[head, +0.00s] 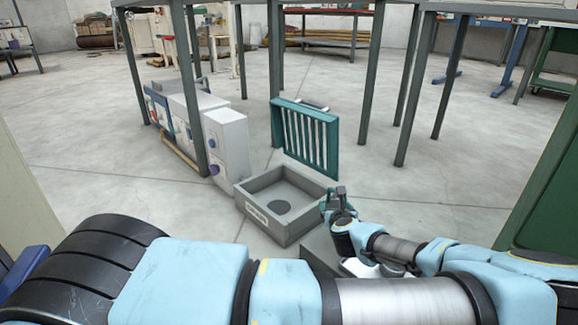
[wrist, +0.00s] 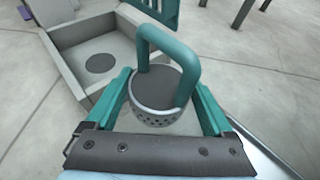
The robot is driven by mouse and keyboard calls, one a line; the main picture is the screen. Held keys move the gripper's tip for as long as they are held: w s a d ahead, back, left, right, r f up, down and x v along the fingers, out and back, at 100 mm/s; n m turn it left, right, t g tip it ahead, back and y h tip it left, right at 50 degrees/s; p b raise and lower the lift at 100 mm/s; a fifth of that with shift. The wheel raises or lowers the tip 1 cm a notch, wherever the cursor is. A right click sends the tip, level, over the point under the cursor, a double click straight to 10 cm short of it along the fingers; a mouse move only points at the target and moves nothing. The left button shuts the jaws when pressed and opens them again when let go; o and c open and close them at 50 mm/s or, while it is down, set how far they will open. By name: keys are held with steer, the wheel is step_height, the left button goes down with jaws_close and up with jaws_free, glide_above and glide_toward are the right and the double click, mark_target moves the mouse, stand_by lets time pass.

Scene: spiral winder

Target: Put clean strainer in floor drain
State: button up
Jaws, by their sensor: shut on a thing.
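The strainer (wrist: 155,112) is a small grey perforated cup with a dark top and a tall teal arched handle (wrist: 172,42). My gripper (wrist: 162,84) is shut on it, with a teal finger at each side of the cup. In the head view my gripper (head: 338,205) is at the right side of the floor drain, and the strainer is hard to make out there. The floor drain (head: 259,216) is an open grey square box with a dark round spot (head: 279,207) in its bottom. In the wrist view the drain (wrist: 72,72) lies left of and beyond the strainer, apart from it.
A teal slatted grate (head: 305,138) stands upright behind the drain. White and grey boxes (head: 227,142) stand left of it. Table legs (head: 407,95) rise behind. A grey block (head: 320,248) lies near my wrist, and a green cabinet (head: 545,195) is at right.

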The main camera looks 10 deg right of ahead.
steer(key=w+a+r+y+p, duration=0.1)
steer(key=w+a+r+p, duration=0.15)
steer(key=a, duration=0.45)
steer(key=w+a+r+n+p, duration=0.1)
steer(key=w+a+r+p, duration=0.1)
steer(key=w+a+r, duration=0.3)
steer(key=w+a+r+y+p, duration=0.1)
steer(key=w+a+p, duration=0.1)
steer(key=a, duration=0.6)
steer(key=a+r+n+y+p, duration=0.1)
steer(key=a+r+p, duration=0.2)
steer(key=a, duration=0.7)
steer(key=a+r+n+y+p, duration=0.1)
steer(key=a+r+p, duration=0.2)
steer(key=a, duration=0.7)
step_height(320, 180, up, 38)
steer(key=s+p, duration=0.1)
steer(key=p, duration=3.7)
steer(key=s+f, duration=0.3)
steer(key=s, duration=0.6)
steer(key=shift+s+f+t, duration=0.15)
steer(key=shift+s+t, duration=0.1)
steer(key=shift+t, duration=0.05)
